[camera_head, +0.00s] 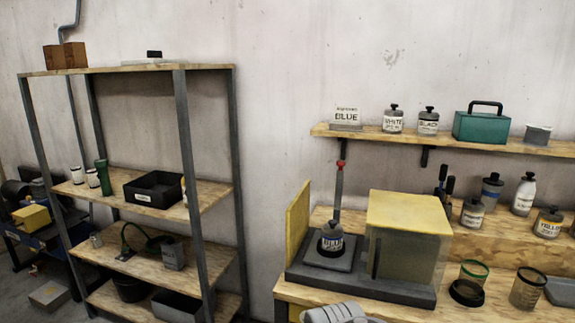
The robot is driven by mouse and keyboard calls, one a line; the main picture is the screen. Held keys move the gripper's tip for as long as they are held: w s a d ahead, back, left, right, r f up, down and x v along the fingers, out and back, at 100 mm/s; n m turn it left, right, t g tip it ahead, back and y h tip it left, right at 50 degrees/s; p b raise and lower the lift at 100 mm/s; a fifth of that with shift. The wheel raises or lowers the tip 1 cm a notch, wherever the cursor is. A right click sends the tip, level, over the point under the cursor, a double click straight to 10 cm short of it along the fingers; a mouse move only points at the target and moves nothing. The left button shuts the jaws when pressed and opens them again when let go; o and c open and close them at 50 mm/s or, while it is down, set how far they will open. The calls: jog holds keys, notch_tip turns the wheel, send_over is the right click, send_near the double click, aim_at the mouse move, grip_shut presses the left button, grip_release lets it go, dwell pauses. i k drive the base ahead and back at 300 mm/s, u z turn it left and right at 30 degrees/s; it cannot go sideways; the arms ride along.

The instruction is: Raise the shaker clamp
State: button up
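The shaker stands on the workbench, with a dark grey base (400,290), an upright yellow panel (297,222) at its left and a yellow-topped, see-through box (408,215) at its right. The shaker clamp is a thin upright grey rod with a red top (340,164). Its lower end meets a small labelled container (331,237) on a dark plate; I cannot tell whether it presses on the lid. A pale grey ribbed part, likely of my arm, shows at the bottom edge in front of the bench. No gripper fingers show.
A wall shelf (480,144) above holds a BLUE sign, WHITE and BLACK containers and a teal toolbox (481,124). Several containers, including a YELLOW one (547,223), stand right of the shaker. A wood-and-metal rack (150,68) stands left, with a floor gap between.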

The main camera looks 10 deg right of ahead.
aim_at(339, 182)
jog(key=u, duration=0.8)
jog(key=i, duration=0.5)
